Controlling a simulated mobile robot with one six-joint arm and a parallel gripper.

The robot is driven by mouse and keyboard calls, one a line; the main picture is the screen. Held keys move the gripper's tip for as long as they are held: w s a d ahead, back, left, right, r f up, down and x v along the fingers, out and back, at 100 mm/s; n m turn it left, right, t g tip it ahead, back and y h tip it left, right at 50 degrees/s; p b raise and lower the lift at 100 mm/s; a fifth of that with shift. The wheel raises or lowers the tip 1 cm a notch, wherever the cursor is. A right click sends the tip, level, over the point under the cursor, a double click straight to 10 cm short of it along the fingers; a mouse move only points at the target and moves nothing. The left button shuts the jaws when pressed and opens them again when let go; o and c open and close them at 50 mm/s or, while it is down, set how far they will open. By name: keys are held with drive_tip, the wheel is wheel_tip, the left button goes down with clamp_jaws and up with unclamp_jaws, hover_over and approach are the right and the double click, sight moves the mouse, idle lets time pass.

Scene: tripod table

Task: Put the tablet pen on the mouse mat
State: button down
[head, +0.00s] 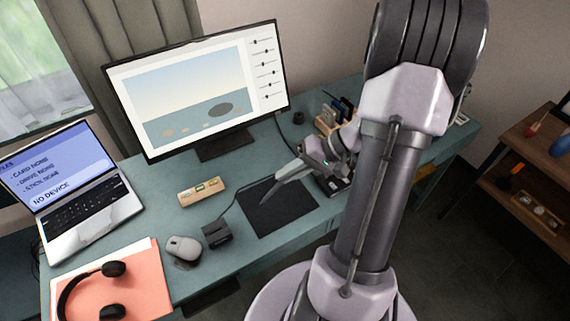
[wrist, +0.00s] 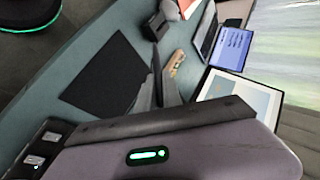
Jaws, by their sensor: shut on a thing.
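The mouse mat (head: 266,222) is a dark flat rectangle near the front edge of the teal desk. It also shows in the wrist view (wrist: 105,75), with its visible surface bare. My gripper (head: 284,180) is above the mat's back part, pointing left in the head view. It is shut on a thin grey tapered thing, which appears to be the tablet pen (head: 271,199), tip slanting down over the mat. I cannot tell whether the tip touches the mat. In the wrist view, the dark fingers hide much of the grip, and the pen is hard to separate from them.
A dark box (head: 216,234) with a cable and a grey mouse (head: 184,247) sit left of the mat. A wooden block (head: 202,191) lies behind. The monitor (head: 196,85), laptop (head: 88,200) and headphones (head: 112,269) on an orange folder (head: 150,290) take up the left and back.

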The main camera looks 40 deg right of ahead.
drive_tip(key=shift+w+d, duration=0.1)
drive_tip(key=shift+d, duration=0.15)
drive_tip(key=shift+f+b, duration=0.1)
drive_tip(key=shift+b, duration=0.2)
wheel_tip(320, 180, down, 11)
drive_tip(key=b, duration=1.1)
drive_tip(key=shift+f, duration=0.75)
drive_tip(key=c, duration=1.4)
unclamp_jaws()
drive_tip(key=shift+c, duration=0.2)
drive_tip(key=shift+o, duration=0.3)
drive_tip(key=shift+o, duration=1)
